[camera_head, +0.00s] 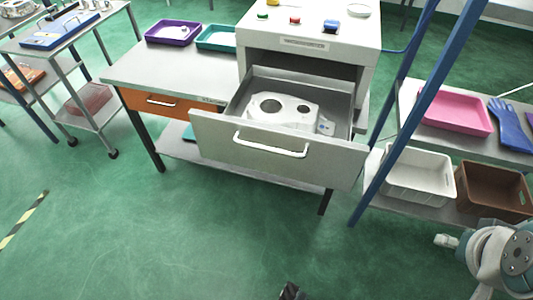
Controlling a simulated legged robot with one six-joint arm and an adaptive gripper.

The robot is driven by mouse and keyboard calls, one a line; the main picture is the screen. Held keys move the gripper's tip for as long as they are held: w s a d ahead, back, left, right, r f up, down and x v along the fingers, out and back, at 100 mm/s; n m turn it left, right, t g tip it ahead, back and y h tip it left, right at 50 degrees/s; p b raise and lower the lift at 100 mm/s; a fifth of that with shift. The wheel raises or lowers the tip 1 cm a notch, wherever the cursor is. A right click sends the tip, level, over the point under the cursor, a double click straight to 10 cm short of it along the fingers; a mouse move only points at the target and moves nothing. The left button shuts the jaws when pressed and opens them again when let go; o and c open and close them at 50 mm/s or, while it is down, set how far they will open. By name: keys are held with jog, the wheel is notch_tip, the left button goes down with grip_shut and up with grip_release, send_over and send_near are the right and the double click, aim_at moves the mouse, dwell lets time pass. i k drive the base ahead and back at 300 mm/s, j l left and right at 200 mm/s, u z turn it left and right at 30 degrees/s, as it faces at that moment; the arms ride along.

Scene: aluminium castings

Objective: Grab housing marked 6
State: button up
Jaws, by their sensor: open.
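A white housing casting (283,111) with round openings in its top lies inside the open grey drawer (275,150). A small tag with a bluish mark shows at its right end, too small to read, so I cannot tell whether it is a 6. The drawer's front wall hides the lower part of the housing. A dark tip of my gripper (291,292) shows at the bottom edge, low over the floor and well apart from the drawer. Most of the gripper is out of frame. I see nothing held in it.
The drawer is pulled out from a grey cabinet (310,45) on a workbench (190,72) with purple and teal trays. A blue-posted rack with a pink tray (455,110) and bins stands right. A trolley (95,105) stands left. The green floor in front is clear.

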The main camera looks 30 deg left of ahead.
aim_at(288, 111)
jog(key=i+j+u, duration=0.15)
jog(key=i+j, duration=0.15)
jog(key=j, duration=0.25)
jog(key=i+j+u, duration=0.15)
jog(key=i+j, duration=0.15)
jog(key=j, duration=0.25)
jog(key=i+j+u, duration=0.15)
jog(key=i+j, duration=0.2)
jog(key=j, duration=0.15)
